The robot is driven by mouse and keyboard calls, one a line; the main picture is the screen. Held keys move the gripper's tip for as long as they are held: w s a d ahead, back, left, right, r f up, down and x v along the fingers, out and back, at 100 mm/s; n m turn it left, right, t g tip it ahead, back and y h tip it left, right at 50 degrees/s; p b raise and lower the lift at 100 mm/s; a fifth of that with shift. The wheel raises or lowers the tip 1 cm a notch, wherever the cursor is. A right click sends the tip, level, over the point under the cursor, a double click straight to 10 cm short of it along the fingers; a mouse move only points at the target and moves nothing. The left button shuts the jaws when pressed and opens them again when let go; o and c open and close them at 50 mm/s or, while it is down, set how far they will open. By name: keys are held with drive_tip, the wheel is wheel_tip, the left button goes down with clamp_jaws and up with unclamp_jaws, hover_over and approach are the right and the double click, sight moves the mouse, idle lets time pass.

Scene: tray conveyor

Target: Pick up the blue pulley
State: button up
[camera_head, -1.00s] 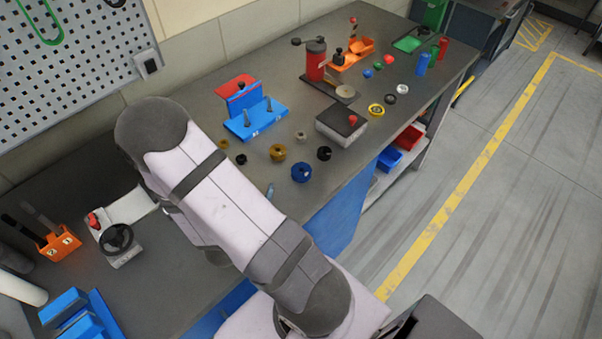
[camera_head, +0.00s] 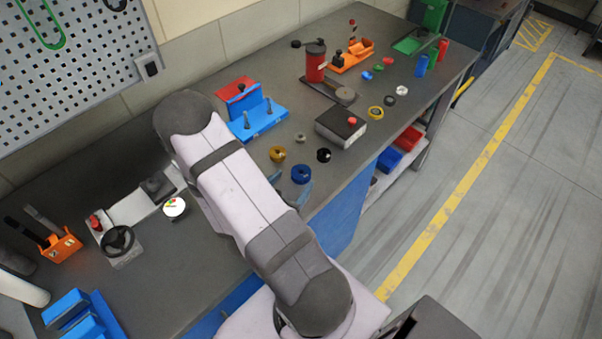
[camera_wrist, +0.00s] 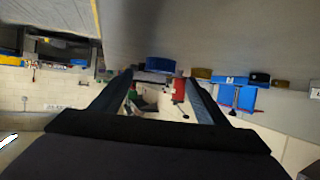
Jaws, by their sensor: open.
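The blue pulley (camera_head: 301,172) lies on the grey bench near its front edge in the head view. It also shows in the wrist view (camera_wrist: 161,64), seen low from the side and lying between the lines of my two fingers. My gripper (camera_wrist: 160,84) is open, with nothing between its fingers. In the head view most of the gripper is hidden behind my arm; a bluish finger part (camera_head: 303,193) shows just in front of the pulley. I cannot tell whether it touches the pulley.
A brown-yellow pulley (camera_head: 277,154) and a black one (camera_head: 324,155) lie close behind the blue pulley. A blue fixture with pins (camera_head: 262,122) stands further back. A grey box with a red knob (camera_head: 341,126) is to the right. A round gauge (camera_head: 174,207) lies left of my arm.

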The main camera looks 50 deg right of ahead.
sight(302, 171)
drive_tip(key=p+x, duration=0.2)
drive_tip(key=x, duration=0.1)
drive_tip(key=shift+d, duration=0.35)
drive_tip(key=shift+w+d+f, duration=0.3)
drive_tip(key=shift+w+d, duration=0.05)
drive_tip(key=shift+d, duration=0.15)
drive_tip(key=c, duration=1.2)
